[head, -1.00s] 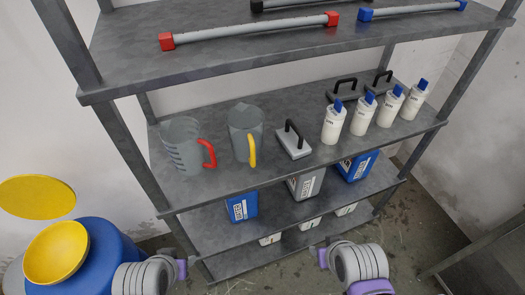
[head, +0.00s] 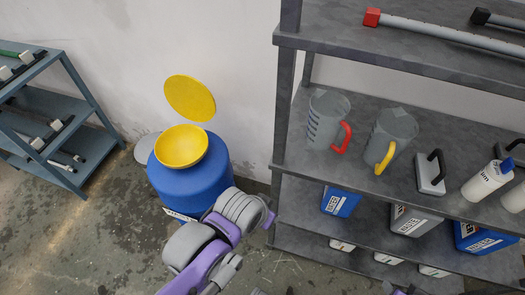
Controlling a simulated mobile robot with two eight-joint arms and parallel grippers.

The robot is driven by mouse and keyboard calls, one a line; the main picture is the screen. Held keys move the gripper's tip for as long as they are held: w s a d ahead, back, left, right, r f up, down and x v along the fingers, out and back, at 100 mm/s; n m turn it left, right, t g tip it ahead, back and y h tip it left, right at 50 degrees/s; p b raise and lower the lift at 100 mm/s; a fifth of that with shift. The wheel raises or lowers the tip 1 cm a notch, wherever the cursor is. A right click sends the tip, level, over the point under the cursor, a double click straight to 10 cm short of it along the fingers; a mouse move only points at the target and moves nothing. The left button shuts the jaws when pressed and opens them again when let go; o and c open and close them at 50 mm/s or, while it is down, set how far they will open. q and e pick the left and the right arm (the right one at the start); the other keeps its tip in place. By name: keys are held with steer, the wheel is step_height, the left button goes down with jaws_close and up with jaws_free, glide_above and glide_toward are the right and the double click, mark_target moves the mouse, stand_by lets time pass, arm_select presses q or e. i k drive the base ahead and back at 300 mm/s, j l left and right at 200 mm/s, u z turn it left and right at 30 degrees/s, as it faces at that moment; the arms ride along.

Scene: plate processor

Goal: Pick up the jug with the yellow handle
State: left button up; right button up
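The jug with the yellow handle (head: 394,132) stands upright on the middle shelf of the grey rack. It is a translucent grey jug, and its yellow handle faces the front. My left arm comes in low in the head view, with its gripper end (head: 268,220) below and left of the jug, apart from it. Its fingers are not clear enough to tell open from shut. Only a small purple piece, likely of my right gripper (head: 399,292), shows at the bottom edge.
A jug with a red handle (head: 325,118) stands just left of the yellow-handled jug. A grey block with a black handle (head: 430,176) and white bottles (head: 484,182) stand to the right. A blue barrel (head: 190,184) with a yellow bowl-like top (head: 181,147) stands left of the rack (head: 345,185).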

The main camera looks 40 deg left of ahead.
mark_target(393, 130)
steer(key=u, duration=2)
steer(key=z, duration=2)
steer(key=i+l+u, duration=0.15)
steer(key=l+u, duration=0.2)
steer(key=l, duration=0.75)
steer(key=l+u, duration=0.35)
steer(key=l, duration=0.75)
